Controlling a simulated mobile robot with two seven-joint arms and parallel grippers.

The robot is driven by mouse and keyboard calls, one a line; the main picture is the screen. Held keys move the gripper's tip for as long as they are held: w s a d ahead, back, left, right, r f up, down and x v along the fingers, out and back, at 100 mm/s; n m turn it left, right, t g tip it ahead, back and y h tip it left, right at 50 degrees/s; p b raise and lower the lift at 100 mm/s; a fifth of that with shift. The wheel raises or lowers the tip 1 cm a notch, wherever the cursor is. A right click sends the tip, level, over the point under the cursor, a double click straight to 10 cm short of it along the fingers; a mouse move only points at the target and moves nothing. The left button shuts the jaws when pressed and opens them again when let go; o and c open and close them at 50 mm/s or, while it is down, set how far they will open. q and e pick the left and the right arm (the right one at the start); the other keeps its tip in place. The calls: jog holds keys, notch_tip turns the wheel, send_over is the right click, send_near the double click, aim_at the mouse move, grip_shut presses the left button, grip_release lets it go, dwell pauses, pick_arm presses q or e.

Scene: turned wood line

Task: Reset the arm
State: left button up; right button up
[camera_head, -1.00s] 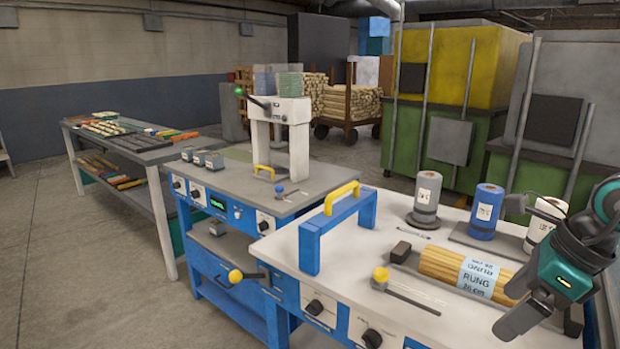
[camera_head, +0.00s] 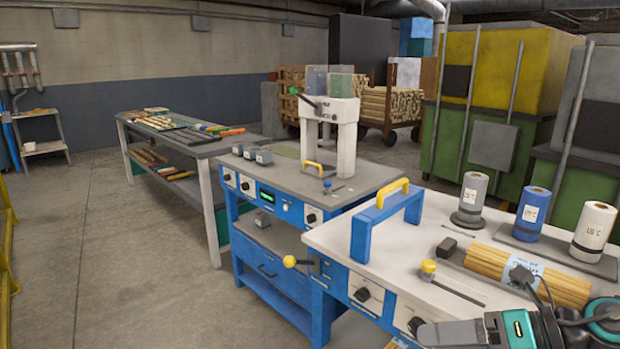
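My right arm comes in at the bottom right corner, with its dark and teal gripper (camera_head: 450,333) pointing left, low in the picture. The gripper is cut off by the lower edge, so I cannot tell whether its fingers are apart or together. No held thing shows at it. The arm's dark wrist and cable overlap part of a bundle of wooden rungs (camera_head: 488,262) with a pale blue label. The bundle lies on the white-topped blue bench (camera_head: 330,237). My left gripper is not in view.
A blue frame with a yellow handle (camera_head: 393,193) stands on the white bench. Grey (camera_head: 472,195), blue (camera_head: 531,212) and white (camera_head: 594,228) rolls stand at its back. A grey bench with a press (camera_head: 343,135) is beyond. The floor (camera_head: 130,270) at left is clear.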

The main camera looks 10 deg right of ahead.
notch_tip(320, 180, down, 8)
jog(key=w+a+m+t+h, duration=0.25)
jog(key=m+t, duration=0.65)
jog(key=m, duration=0.9)
jog(key=s+a+f+m+g+h, duration=0.1)
jog(key=s+f+m+g+h, duration=0.1)
jog(key=s+f+m, duration=0.3)
jog(key=s+a+f+m+g+h+p, duration=0.1)
jog(key=s+f+m+h, duration=0.4)
jog(key=f+m, duration=0.6)
jog(key=shift+s+a+f+g, duration=0.3)
jog(key=shift+s+f+g, duration=0.05)
jog(key=shift+s+g, duration=0.35)
jog(key=shift+d+r+m, duration=0.1)
jog(key=shift+m, duration=0.2)
